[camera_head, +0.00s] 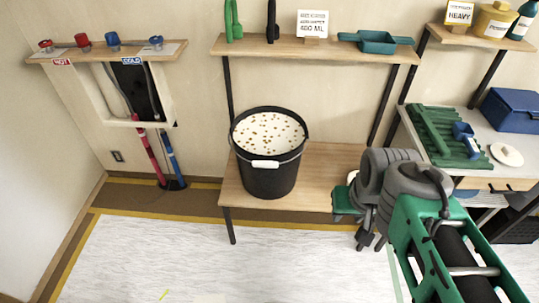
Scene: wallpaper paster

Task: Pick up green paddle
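A green upright object (234,22), likely the green paddle, stands at the left end of the middle wall shelf. Its top reaches the upper edge of the picture. My gripper (367,238) hangs low at the right, in front of the bench and well below and right of the green object. It is not touching that object. My own arm hides part of it, and I cannot tell whether its fingers are open or shut.
A black upright object (272,22), a sign (312,24) and a teal scoop (376,41) share the shelf (290,47). A black bucket (268,178) with speckled contents stands on the bench (318,188) below. The pale floor (180,260) at the front left is mostly clear.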

